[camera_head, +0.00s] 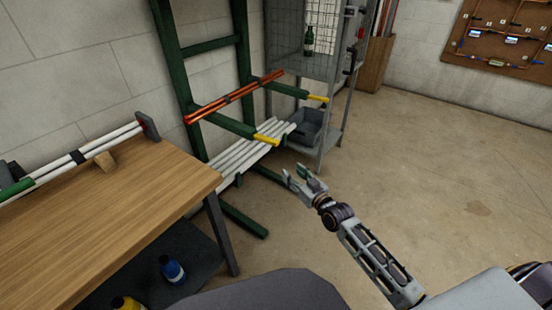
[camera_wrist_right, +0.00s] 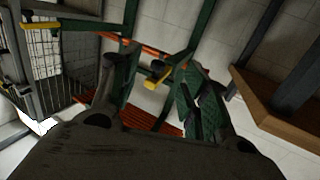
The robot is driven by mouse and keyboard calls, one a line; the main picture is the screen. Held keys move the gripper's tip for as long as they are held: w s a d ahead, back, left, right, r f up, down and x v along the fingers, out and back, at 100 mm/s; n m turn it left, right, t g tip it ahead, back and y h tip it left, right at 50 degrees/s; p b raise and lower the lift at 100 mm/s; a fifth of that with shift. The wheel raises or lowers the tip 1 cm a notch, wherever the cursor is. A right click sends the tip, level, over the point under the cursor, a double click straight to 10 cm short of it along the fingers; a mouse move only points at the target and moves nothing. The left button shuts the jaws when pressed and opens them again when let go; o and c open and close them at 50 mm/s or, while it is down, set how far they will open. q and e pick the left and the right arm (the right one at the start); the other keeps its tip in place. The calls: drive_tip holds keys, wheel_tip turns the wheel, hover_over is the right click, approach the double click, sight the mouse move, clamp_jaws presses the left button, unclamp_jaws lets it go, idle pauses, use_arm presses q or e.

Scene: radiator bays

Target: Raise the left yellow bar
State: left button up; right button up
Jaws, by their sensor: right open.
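A dark green rack stands against the wall. Its two arms end in yellow bars. The left yellow bar (camera_head: 266,139) is the nearer one; the right yellow bar (camera_head: 318,98) is farther back. Orange-red rods (camera_head: 235,97) lie across both green arms. My right gripper (camera_head: 295,173) is open and empty, in front of and lower in the picture than the left yellow bar, apart from it. In the right wrist view the left yellow bar (camera_wrist_right: 155,79) shows beyond the gap between the open fingers (camera_wrist_right: 147,98). My left gripper is not in view.
A wooden workbench (camera_head: 110,220) with a white pole stands at left. White tubes (camera_head: 245,152) lie low on the rack. A grey bin (camera_head: 305,125) and a wire-mesh cage shelf (camera_head: 295,40) with a bottle stand behind. The floor at right is clear.

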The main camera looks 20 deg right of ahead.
sight(274, 151)
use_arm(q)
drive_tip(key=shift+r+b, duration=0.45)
use_arm(e)
drive_tip(key=shift+s+a+r+t, duration=0.1)
drive_tip(key=shift+s+r+t, duration=0.1)
drive_tip(key=shift+r, duration=0.4)
drive_tip(key=shift+s+a+r+t, duration=0.1)
drive_tip(key=shift+s+r, duration=0.1)
drive_tip(key=shift+r, duration=0.35)
drive_tip(key=shift+w, duration=0.15)
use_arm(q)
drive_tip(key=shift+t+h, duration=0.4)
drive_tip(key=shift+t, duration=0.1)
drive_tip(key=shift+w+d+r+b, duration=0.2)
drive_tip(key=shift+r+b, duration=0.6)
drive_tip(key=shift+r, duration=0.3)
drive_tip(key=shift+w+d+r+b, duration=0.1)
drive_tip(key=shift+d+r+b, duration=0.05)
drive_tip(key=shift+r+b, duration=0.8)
use_arm(e)
drive_tip(key=shift+x, duration=6.75)
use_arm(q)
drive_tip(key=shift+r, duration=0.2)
use_arm(e)
drive_tip(key=shift+a, duration=0.1)
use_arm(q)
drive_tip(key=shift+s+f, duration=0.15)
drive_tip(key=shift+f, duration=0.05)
use_arm(e)
clamp_jaws()
